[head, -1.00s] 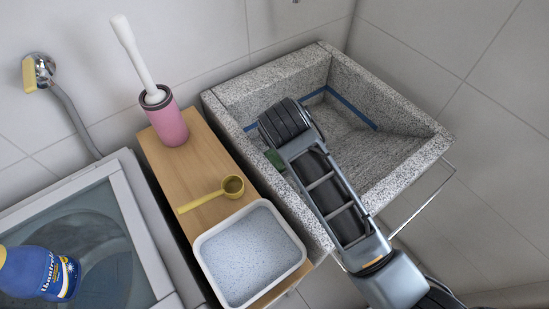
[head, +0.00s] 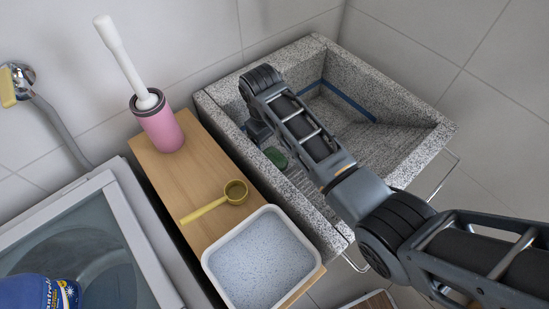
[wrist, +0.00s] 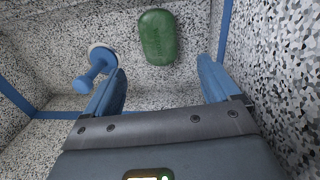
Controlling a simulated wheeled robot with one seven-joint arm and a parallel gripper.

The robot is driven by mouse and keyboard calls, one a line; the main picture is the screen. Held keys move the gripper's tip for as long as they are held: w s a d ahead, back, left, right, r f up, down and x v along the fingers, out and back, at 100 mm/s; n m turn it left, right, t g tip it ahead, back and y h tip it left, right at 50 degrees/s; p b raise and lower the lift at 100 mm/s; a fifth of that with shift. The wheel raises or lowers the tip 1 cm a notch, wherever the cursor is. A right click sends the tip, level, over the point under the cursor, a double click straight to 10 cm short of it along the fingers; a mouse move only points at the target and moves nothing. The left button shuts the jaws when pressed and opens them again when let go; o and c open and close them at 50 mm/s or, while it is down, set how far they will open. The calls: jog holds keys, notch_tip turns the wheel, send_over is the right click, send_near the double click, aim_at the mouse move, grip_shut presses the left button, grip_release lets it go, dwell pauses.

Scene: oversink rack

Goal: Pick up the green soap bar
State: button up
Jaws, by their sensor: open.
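The green soap bar (wrist: 158,37) lies inside the granite sink, seen in the wrist view at the top middle, beyond my fingertips. In the head view the soap bar (head: 276,157) shows partly, beside my arm near the sink's left wall. My gripper (wrist: 162,85) is open, with its two blue fingers apart and nothing between them. The soap lies ahead of the gap between the fingers, and no finger appears to touch it. In the head view my wrist reaches down into the sink, and the fingers are hidden there.
The granite sink's walls (head: 415,162) stand close around my gripper. A blue plug-like piece (wrist: 97,65) is near the left finger. Left of the sink, a wooden board (head: 190,185) holds a pink brush holder (head: 160,125), a yellow scoop (head: 235,191) and a white tub of powder (head: 314,266).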

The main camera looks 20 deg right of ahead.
aim_at(272, 155)
jog(key=shift+w+d+f, duration=0.1)
jog(key=shift+d+f, duration=0.1)
jog(key=shift+f, duration=1.8)
jog(key=shift+d+f, duration=0.15)
jog(key=shift+f, duration=1.8)
jog(key=shift+c, duration=0.2)
jog(key=c, duration=1.1)
jog(key=shift+c, duration=0.2)
jog(key=shift+r, duration=0.1)
jog(key=shift+r, duration=0.45)
jog(key=r, duration=0.2)
jog(key=d+r, duration=0.1)
jog(key=shift+s+r, duration=0.25)
jog(key=shift+r, duration=0.1)
jog(key=s+d+r, duration=0.5)
jog(key=d+r, duration=0.1)
jog(key=d, duration=0.3)
jog(key=shift+d+r, duration=0.15)
jog(key=shift+d, duration=0.05)
